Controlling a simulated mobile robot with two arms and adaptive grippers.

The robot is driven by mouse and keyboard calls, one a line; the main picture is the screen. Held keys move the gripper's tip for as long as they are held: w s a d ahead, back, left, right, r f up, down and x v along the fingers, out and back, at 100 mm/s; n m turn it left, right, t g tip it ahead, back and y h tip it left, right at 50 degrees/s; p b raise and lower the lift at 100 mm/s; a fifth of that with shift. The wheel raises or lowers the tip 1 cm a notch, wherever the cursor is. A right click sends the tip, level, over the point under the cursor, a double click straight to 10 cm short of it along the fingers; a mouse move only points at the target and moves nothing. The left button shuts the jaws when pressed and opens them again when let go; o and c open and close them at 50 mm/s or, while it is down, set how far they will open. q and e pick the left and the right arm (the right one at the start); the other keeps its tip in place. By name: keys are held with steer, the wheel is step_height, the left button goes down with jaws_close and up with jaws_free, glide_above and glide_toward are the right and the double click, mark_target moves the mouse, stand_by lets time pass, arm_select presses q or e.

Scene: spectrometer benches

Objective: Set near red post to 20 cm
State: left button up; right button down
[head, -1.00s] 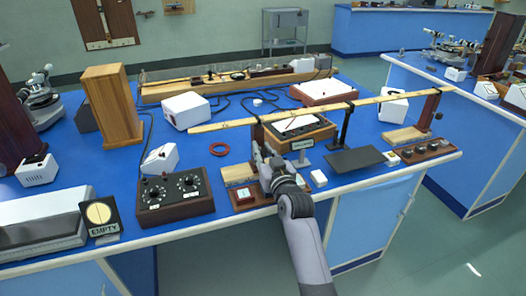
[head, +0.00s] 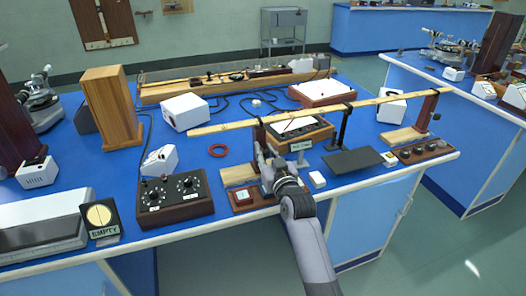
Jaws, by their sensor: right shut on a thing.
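The near red post (head: 259,133) is a dark red upright on a pale wooden base block, under the left part of a long wooden beam (head: 225,126). My right gripper (head: 266,164) is at the lower part of this post, shut on it as far as I can see; the fingers hide the contact. A second dark red post (head: 428,108) stands under the beam's right end. A black stand (head: 345,125) is between them. A small sign (head: 301,145) stands just right of the near post; its text is too small to read. No height scale is readable. My left gripper is out of view.
A control box with two dials (head: 175,198) is left of the post base. A red ring (head: 218,150) lies on the blue bench. A dark plate (head: 353,161) and a small white block (head: 317,179) are on the right. Bare blue bench lies left of the ring.

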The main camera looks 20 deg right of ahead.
steer(key=c, duration=1.4)
jaws_free()
steer(key=shift+a, duration=0.1)
steer(key=shift+c, duration=0.2)
steer(key=s, duration=1.2)
steer(key=shift+d, duration=0.2)
